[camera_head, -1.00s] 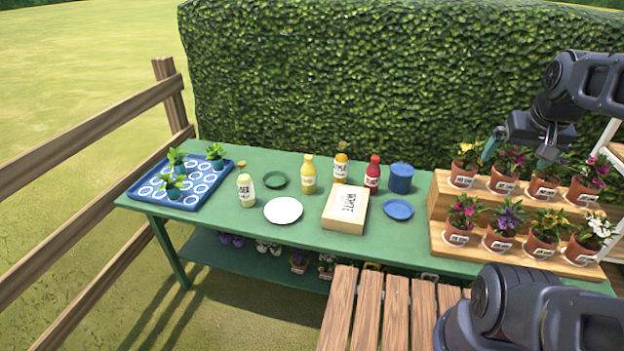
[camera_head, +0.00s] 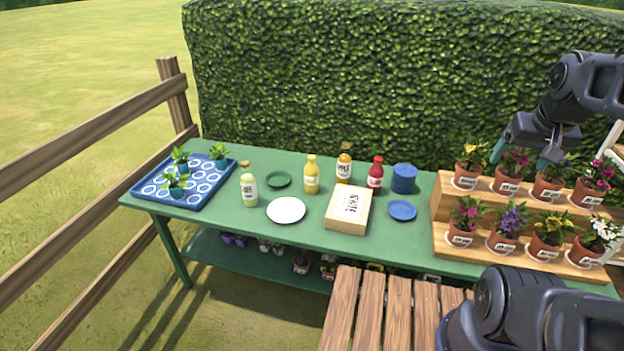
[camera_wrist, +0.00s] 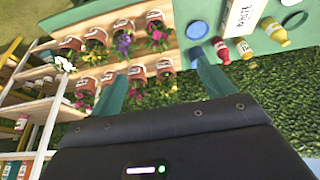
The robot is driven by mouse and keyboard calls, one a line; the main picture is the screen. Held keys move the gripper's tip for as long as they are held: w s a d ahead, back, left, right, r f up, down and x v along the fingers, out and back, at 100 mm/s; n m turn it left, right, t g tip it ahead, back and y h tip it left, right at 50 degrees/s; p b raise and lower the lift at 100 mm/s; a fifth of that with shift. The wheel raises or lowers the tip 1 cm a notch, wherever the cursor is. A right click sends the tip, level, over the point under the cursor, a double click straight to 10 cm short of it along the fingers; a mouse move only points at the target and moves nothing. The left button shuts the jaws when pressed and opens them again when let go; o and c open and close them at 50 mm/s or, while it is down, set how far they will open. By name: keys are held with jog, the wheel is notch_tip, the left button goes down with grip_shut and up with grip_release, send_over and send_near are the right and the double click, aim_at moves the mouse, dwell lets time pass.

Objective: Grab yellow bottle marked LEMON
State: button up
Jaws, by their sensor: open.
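The yellow bottle (camera_head: 312,176) stands upright on the green table, behind the white plate and left of an amber bottle. Its label is too small to read surely. It also shows in the wrist view (camera_wrist: 275,33), near the top right. My gripper (camera_head: 527,150) is open and empty, raised above the flower pots at the right, well to the right of the bottle and apart from it. Its two teal fingers (camera_wrist: 158,75) are spread in the wrist view, with potted flowers behind them.
The amber bottle (camera_head: 344,165) and red bottle (camera_head: 375,174) stand to the right; a pale bottle (camera_head: 248,188) and green plate (camera_head: 278,179) are left. A wooden box (camera_head: 349,222) lies in front. A stepped wooden stand (camera_head: 440,205) with several pots fills the right.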

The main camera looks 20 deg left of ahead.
jog(key=w+a+m+g+y, duration=0.1)
jog(key=w+a+m, duration=0.4)
jog(key=w+a, duration=0.75)
jog(key=w+a+m+g, duration=0.2)
jog(key=w+a+m, duration=0.2)
jog(key=w+a, duration=0.9)
jog(key=m+g+h, duration=0.1)
jog(key=m+g, duration=0.1)
jog(key=m, duration=0.6)
send_over(312, 164)
jog(key=w, duration=0.2)
jog(key=f, duration=2.3)
jog(key=shift+s+f, duration=0.2)
jog(key=shift+f, duration=0.1)
jog(key=shift+a+f, duration=0.1)
jog(key=shift+f, duration=0.4)
notch_tip(312, 164, down, 10)
jog(key=shift+s+a, duration=0.1)
jog(key=shift+a, duration=0.05)
